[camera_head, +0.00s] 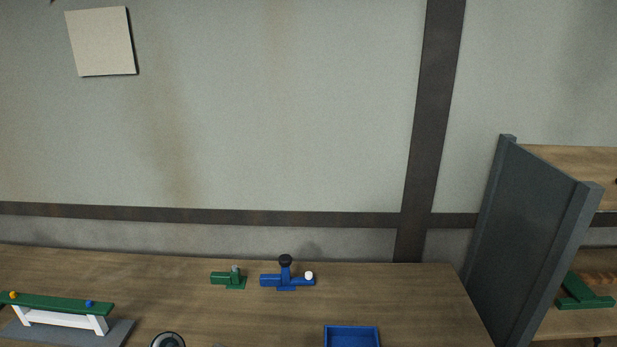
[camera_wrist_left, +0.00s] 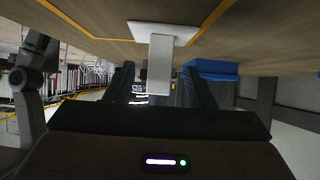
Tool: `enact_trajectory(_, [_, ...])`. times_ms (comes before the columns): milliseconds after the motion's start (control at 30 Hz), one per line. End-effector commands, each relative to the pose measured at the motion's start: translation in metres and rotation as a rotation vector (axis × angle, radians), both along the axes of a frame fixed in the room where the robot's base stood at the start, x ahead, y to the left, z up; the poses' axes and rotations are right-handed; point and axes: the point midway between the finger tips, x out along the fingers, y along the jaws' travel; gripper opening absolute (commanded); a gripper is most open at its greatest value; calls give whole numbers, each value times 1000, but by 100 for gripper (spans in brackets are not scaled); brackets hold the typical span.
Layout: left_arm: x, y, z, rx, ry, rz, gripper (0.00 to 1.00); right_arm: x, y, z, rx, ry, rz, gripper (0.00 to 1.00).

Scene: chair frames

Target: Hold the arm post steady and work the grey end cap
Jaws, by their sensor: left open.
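In the left wrist view, a white square post (camera_wrist_left: 160,66) joins a flat white plate (camera_wrist_left: 163,32) against the wooden surface. It may be the arm post, but I cannot tell for sure. My left gripper (camera_wrist_left: 158,62) is open, with one finger on each side of the post in the picture. I cannot tell whether either finger touches it. In the head view, a small grey piece (camera_head: 235,268) sits on a green fixture (camera_head: 224,279); I cannot tell whether it is the grey end cap. Neither gripper shows in the head view.
On the wooden table (camera_head: 420,300) are a blue fixture (camera_head: 272,281) with a black knob (camera_head: 285,260), a blue tray (camera_head: 351,328), and a green-topped bench frame (camera_head: 55,303). A dark grey panel (camera_head: 525,240) stands at right. The table's right side is clear.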

Motion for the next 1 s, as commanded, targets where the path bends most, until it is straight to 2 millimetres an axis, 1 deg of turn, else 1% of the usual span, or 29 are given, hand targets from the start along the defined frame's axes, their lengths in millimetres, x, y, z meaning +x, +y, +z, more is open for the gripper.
enact_trajectory(33, [1,10,5,6,-2,0,49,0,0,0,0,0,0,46])
enact_trajectory(100, [1,23,13,7,-2,0,49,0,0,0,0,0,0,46])
enact_trajectory(300, [2,58,36,6,0,0,49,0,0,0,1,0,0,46])
enact_trajectory(400, [3,72,44,6,1,1,49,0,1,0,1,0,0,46])
enact_trajectory(500, [3,81,50,5,1,1,49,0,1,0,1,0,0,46])
enact_trajectory(667, [3,86,55,2,1,0,49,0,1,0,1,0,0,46])
enact_trajectory(933, [3,86,55,1,1,0,49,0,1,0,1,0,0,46])
enact_trajectory(1000, [3,86,60,2,1,0,49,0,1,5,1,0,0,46])
